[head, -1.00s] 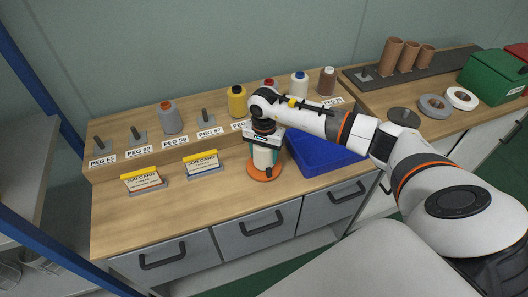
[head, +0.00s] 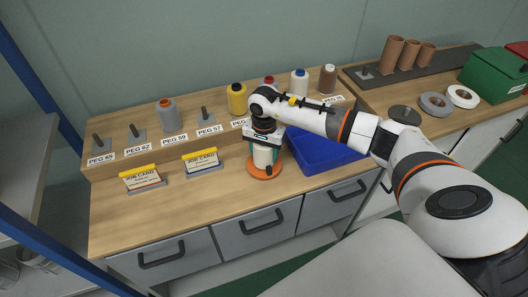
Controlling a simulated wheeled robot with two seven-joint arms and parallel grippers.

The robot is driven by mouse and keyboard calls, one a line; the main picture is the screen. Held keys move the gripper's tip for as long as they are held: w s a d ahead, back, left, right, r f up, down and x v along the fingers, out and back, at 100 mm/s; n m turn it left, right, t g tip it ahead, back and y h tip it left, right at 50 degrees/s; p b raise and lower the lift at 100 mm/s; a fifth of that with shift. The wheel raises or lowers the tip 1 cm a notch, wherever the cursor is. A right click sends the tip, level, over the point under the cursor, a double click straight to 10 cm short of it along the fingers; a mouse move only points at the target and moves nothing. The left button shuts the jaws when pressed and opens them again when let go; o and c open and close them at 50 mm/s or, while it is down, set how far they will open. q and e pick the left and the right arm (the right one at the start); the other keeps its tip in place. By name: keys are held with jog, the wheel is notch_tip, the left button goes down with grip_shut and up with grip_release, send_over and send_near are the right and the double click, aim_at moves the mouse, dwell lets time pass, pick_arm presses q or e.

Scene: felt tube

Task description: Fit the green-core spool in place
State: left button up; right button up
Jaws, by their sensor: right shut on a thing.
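My right gripper (head: 265,153) points down over the front shelf of the bench, shut on a pale spool (head: 262,158). The spool is upright, directly above or on an orange round base (head: 265,170); I cannot tell whether it touches it. A teal-green edge shows at the spool's right side, but its core is hidden by the gripper. Bare pegs stand on the raised back shelf: peg 65 (head: 97,144), peg 62 (head: 135,132) and peg 57 (head: 205,116). A grey spool (head: 167,112) sits at peg 59. My left gripper is not in view.
A yellow spool (head: 237,99), a white spool (head: 299,83) and a brown spool (head: 327,79) stand farther right on the raised shelf. Two job cards, one of them here (head: 201,160), stand in front. A blue tray (head: 318,157) lies right of the gripper.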

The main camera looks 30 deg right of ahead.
jog(key=o, duration=1.2)
jog(key=shift+o, duration=0.2)
notch_tip(320, 180, up, 12)
jog(key=b, duration=0.2)
jog(key=shift+b, duration=0.4)
jog(key=shift+a, duration=0.1)
